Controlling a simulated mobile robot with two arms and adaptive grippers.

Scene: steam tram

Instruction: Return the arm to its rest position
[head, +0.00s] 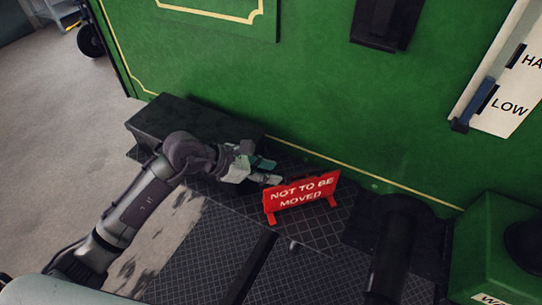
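My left arm comes in from the lower left, bent at a grey joint. My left gripper (270,172) is over the dark tread-plate floor, just left of and behind the upper left corner of the red sign. Its two fingers look spread apart with nothing between them. The red sign (302,191) reads "NOT TO BE MOVED" and stands upright on small feet. I cannot tell whether a fingertip touches it. My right gripper is not in view.
A green panelled wall (330,110) runs behind the arm, with a black box step (190,120) at its foot. A black post (392,250) and a green box (495,250) stand at right. A blue-handled lever (475,105) is on a white plate. Open paving (60,150) lies left.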

